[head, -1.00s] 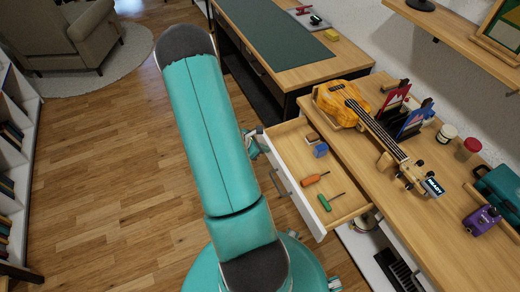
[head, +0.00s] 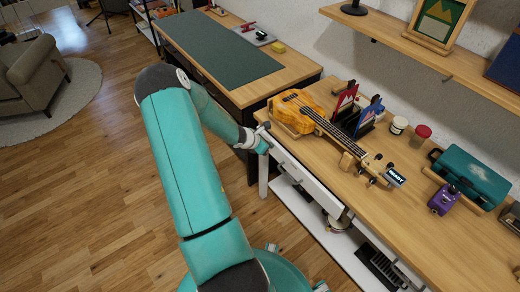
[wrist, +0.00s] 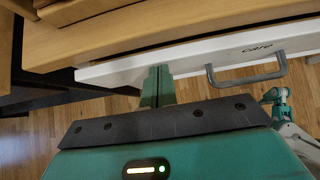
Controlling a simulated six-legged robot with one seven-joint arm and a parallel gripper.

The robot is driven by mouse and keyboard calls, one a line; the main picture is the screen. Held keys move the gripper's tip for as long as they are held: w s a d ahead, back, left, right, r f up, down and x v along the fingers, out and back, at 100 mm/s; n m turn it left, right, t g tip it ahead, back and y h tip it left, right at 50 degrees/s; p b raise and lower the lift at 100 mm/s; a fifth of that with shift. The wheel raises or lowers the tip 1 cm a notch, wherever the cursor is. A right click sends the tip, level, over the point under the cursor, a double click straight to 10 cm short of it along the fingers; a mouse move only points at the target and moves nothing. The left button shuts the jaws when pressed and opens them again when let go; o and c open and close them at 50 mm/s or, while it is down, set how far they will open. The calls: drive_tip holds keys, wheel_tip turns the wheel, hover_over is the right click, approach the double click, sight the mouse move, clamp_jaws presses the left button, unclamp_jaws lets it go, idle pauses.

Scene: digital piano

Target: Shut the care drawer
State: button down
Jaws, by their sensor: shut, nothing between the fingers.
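The care drawer has a white front (head: 310,185) under the edge of the wooden bench, and its inside no longer shows in the head view. In the wrist view the white front (wrist: 205,57) runs across the picture, with the word "care" and a grey bar handle (wrist: 247,72) on the right. My gripper (head: 264,140) is at the left end of the front. In the wrist view its fingers (wrist: 158,82) are together and empty, against or very near the front, left of the handle. I cannot tell whether a small gap remains.
On the bench lie a ukulele (head: 300,112), a teal case (head: 468,176), a purple pedal (head: 444,200) and jars. A second desk with a green mat (head: 220,48) stands behind. A shelf (head: 430,55) hangs over the bench. The wooden floor (head: 80,190) at left is clear.

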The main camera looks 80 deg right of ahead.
drive_tip(key=shift+s+d, duration=0.25)
drive_tip(key=shift+w, duration=0.1)
